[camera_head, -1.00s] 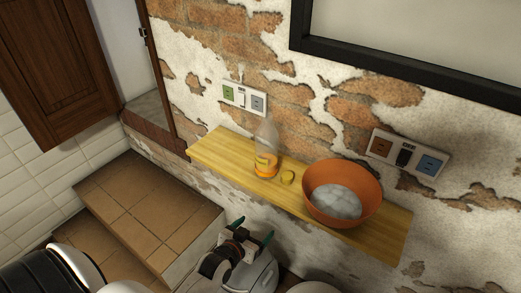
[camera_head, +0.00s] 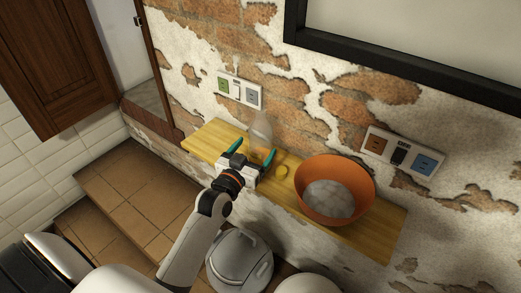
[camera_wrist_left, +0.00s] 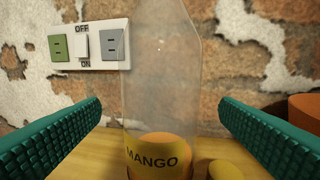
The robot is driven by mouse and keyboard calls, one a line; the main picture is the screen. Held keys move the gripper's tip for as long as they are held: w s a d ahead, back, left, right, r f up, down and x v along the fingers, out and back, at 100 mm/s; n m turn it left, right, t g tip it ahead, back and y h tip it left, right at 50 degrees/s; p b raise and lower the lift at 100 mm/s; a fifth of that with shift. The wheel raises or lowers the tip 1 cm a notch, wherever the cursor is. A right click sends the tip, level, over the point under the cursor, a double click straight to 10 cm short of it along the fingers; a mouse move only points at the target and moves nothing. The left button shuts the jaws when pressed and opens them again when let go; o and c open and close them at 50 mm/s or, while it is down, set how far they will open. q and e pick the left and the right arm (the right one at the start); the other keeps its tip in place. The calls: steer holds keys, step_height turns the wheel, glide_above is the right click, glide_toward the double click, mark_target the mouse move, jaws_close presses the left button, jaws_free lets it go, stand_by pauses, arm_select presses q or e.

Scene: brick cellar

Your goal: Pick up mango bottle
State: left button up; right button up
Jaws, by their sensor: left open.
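The mango bottle (camera_head: 261,129) stands upright on the wooden shelf (camera_head: 205,139). It is clear, with orange contents low down and a yellow label reading MANGO, which shows in the left wrist view (camera_wrist_left: 155,158). My left gripper (camera_head: 252,152) is open in front of the bottle. In the left wrist view the green ribbed fingers (camera_wrist_left: 160,138) stand to either side of the bottle, with gaps between them and it. In the head view the gripper hides the lower part of the bottle. My right gripper is not in view.
A small yellow cap-like disc (camera_head: 282,171) lies right of the bottle. An orange bowl (camera_head: 353,178) with pale round contents stands further right on the shelf. A switch panel (camera_head: 239,90) and a socket panel (camera_head: 403,152) are on the brick wall behind.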

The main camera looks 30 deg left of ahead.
mark_target(255, 148)
arm_select(q)
steer(key=w, duration=0.2)
steer(key=w+p, duration=0.1)
steer(key=w, duration=0.1)
steer(key=shift+r, duration=0.25)
steer(key=shift+w+f, duration=0.1)
steer(key=shift+w, duration=0.25)
steer(key=shift+s, duration=0.1)
steer(key=shift+c, duration=0.4)
steer(key=c, duration=1.1)
